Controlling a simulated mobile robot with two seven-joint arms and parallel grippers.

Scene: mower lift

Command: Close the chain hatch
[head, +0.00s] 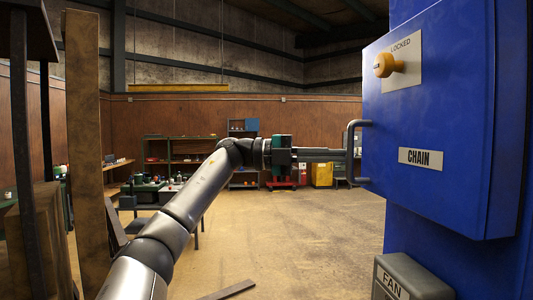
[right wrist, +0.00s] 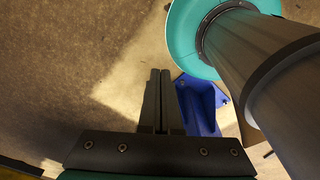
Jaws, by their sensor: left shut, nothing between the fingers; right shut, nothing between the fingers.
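The blue chain hatch (head: 437,110) stands at the right of the head view, with a plate marked CHAIN (head: 421,158). How far the hatch stands open is unclear. My right gripper (right wrist: 161,75) is shut and empty above the floor in the right wrist view, away from the hatch.
A grey box marked FAN (head: 395,280) is below the hatch at bottom right. A wooden post (head: 84,140) and dark uprights stand at left. Shelves and a workbench are further back. A plank (head: 228,290) lies on otherwise open floor. A blue object (right wrist: 203,105) shows beyond my right fingers.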

